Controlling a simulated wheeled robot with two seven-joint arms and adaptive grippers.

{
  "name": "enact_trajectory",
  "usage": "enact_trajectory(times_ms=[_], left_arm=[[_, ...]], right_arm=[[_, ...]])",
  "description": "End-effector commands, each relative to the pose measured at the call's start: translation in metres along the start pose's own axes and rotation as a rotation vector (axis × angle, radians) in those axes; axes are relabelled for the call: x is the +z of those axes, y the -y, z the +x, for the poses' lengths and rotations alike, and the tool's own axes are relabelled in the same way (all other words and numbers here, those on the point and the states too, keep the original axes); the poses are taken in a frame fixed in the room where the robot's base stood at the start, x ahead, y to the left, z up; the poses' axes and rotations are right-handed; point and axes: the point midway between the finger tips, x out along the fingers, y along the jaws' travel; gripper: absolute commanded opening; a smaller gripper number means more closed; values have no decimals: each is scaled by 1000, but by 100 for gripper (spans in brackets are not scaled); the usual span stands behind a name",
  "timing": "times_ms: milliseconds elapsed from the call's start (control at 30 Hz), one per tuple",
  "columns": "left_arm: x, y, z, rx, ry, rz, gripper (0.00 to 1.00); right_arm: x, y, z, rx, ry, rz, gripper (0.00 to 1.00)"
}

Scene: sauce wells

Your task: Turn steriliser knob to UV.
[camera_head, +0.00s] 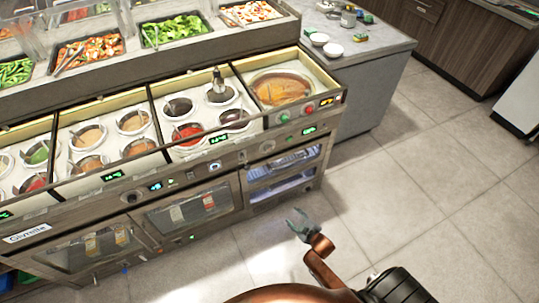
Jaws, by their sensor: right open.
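The steriliser (284,180) appears to be the glass-fronted compartment with a bluish-lit inside, low at the right end of the steel counter. A small round knob (267,147) sits on the panel above its left part. A green display (309,130) is to the right of it. The knob's markings and setting are too small to read. My right gripper (298,222) is open and empty, over the floor in front of the steriliser and below it in the picture. It is apart from the knob. My left gripper is not in view.
Sauce wells (133,122) with ladles line the counter, with food trays (173,29) behind. Another knob (131,197) sits further left above glass doors (188,208). A grey side counter (372,48) holds small bowls. The tiled floor (440,170) at right is clear.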

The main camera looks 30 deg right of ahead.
Motion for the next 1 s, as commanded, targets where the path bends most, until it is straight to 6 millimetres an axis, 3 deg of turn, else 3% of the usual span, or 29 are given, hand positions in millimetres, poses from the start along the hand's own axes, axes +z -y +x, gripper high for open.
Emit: enact_trajectory(times_ms=[33, 100, 200, 300, 400, 533, 1000], left_arm=[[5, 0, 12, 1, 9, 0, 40], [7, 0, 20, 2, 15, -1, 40], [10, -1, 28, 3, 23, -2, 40], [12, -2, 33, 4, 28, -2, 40], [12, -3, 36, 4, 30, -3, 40], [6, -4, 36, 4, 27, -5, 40], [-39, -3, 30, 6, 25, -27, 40]], right_arm=[[-39, -34, 14, 60, -84, -51, 44], [-92, -77, 19, 139, -185, -121, 44], [-156, -128, 13, 241, -301, -208, 44], [-201, -161, 2, 317, -381, -272, 44], [-225, -178, -7, 360, -421, -308, 44], [-238, -187, -5, 376, -438, -321, 44], [-265, -204, 50, 373, -434, -319, 44]])
